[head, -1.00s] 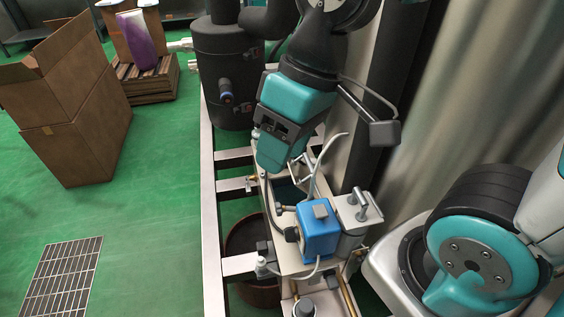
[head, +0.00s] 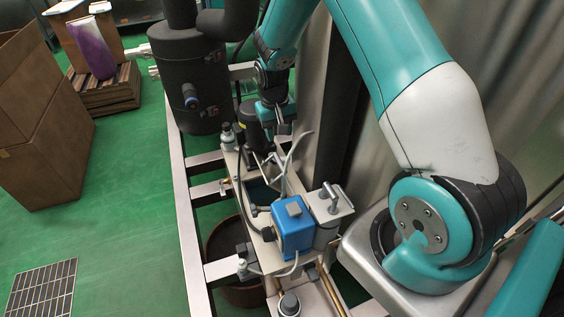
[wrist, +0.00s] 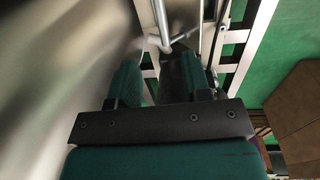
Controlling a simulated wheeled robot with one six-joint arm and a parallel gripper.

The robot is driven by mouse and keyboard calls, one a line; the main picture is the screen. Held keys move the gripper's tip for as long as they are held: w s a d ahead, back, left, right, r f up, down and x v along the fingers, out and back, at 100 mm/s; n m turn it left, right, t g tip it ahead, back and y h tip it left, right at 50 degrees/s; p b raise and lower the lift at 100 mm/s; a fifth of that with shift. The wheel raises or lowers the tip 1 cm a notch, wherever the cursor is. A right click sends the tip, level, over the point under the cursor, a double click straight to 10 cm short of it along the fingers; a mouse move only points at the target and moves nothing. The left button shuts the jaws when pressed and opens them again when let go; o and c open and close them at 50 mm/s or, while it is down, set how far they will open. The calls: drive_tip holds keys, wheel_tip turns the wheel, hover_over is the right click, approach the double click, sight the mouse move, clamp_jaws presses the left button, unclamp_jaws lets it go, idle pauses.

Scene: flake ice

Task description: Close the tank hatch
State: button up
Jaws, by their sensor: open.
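The tank (head: 231,163) stands in the lower middle of the head view, with a dark opening partly hidden behind thin rods and a pale tube. A grey plate with a bar handle (head: 330,199) lies at its right; I cannot tell for sure whether this is the hatch. My gripper (head: 281,132) points down above the far end of the tank, close to the thin rods. In the wrist view my gripper (wrist: 163,62) has its two green fingers apart. A metal rod (wrist: 160,28) shows just beyond the fingertips. Contact cannot be told.
A blue box (head: 293,226) with hoses sits on the tank's near part. A black cylinder (head: 189,75) stands behind at left, and a large metal wall (head: 385,140) at right. A pale frame (head: 186,215) edges the tank. Green floor at left is open before cardboard boxes (head: 45,120).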

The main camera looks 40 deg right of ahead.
sight(282, 165)
drive_tip(key=f, duration=0.8)
drive_tip(key=d+f+p, duration=0.1)
drive_tip(key=f, duration=0.4)
drive_tip(key=shift+s+f, duration=0.1)
drive_tip(key=shift+s, duration=0.05)
clamp_jaws()
